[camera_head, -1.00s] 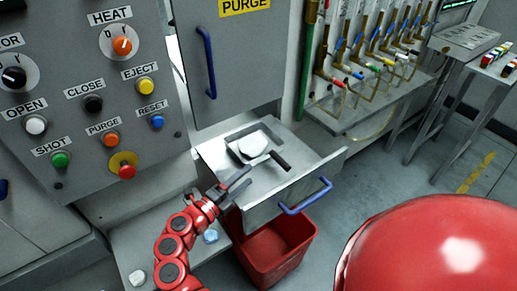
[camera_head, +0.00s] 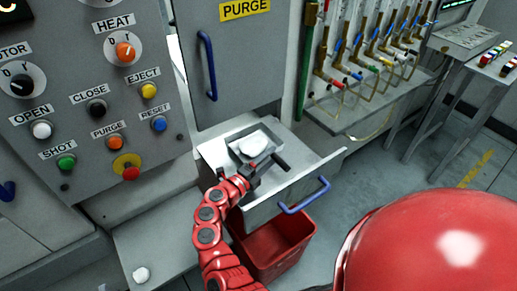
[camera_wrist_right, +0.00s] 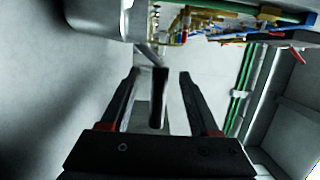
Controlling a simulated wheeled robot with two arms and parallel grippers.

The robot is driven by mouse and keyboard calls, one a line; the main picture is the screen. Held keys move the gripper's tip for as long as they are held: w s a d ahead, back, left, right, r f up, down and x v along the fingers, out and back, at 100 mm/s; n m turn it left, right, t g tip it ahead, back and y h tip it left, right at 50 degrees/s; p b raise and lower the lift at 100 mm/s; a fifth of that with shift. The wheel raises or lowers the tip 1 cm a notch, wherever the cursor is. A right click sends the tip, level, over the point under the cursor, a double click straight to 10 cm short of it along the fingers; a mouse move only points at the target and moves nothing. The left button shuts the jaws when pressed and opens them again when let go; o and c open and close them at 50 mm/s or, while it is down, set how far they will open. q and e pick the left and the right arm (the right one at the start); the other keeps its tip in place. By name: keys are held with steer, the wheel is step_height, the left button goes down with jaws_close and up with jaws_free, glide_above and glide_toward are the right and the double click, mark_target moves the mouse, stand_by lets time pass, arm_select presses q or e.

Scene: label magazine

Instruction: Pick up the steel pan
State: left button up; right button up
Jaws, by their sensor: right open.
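The steel pan (camera_head: 238,152) sits in the pulled-out drawer below the purge door and holds a white lump (camera_head: 253,145). Its dark handle (camera_head: 281,161) points toward the drawer front. My right gripper (camera_head: 261,169) is at the handle in the head view, and its wrist hides part of the drawer. In the right wrist view my right gripper (camera_wrist_right: 160,72) is open, with the black handle (camera_wrist_right: 159,95) between its two fingers and a gap on each side. The grey pan body (camera_wrist_right: 98,18) shows at the top there. My left gripper is not in view.
The drawer front (camera_head: 305,187) has a blue handle (camera_head: 304,197). A red bin (camera_head: 280,250) stands below it. The button panel (camera_head: 75,120) is at the left. A hose rack (camera_head: 370,60) stands at the back right. Floor right of the drawer is clear.

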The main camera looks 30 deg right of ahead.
jaws_close()
stand_by(1.3)
